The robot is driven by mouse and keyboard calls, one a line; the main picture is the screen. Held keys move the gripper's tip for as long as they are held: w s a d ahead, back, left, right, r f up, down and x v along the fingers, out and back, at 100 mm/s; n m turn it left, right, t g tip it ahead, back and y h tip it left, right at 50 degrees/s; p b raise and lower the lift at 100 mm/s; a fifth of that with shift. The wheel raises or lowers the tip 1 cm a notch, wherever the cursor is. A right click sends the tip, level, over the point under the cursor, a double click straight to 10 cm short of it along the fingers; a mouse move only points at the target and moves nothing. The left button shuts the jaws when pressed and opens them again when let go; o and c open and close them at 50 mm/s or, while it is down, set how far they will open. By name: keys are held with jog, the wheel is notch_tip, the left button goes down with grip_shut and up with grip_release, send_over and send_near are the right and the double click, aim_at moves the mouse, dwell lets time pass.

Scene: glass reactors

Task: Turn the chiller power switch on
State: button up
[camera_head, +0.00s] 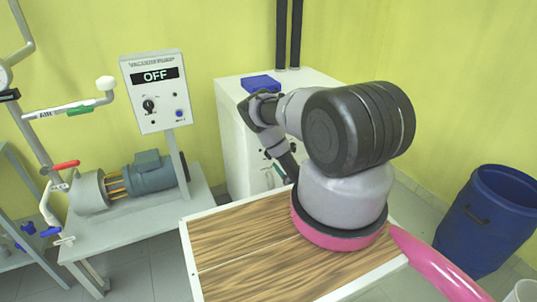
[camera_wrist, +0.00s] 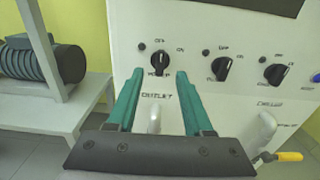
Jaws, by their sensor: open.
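The chiller appears to be the white cabinet (camera_head: 232,135) behind my arm in the head view. Its front panel (camera_wrist: 240,30) fills much of the wrist view, with a left black knob (camera_wrist: 160,62), a middle black knob (camera_wrist: 221,68) and a right black knob (camera_wrist: 276,74). The small labels are too blurred to tell which knob is power. My gripper (camera_wrist: 158,75) is open, its teal fingers pointing at the panel. In the picture, the left knob lies between the fingertips; contact cannot be told. In the head view my gripper is partly hidden by my arm.
Pipe stubs (camera_wrist: 154,121) and a yellow-handled valve (camera_wrist: 288,156) sit below the knobs. A blue box (camera_head: 260,83) lies on the cabinet. The vacuum pump panel (camera_head: 157,92) reading OFF stands left, above a motor (camera_head: 155,173). A blue barrel (camera_head: 487,220) stands right.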

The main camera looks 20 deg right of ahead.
jog(key=w, duration=1)
jog(key=shift+w, duration=0.3)
jog(key=shift+a, duration=0.1)
grip_shut()
jog(key=shift+f, duration=0.1)
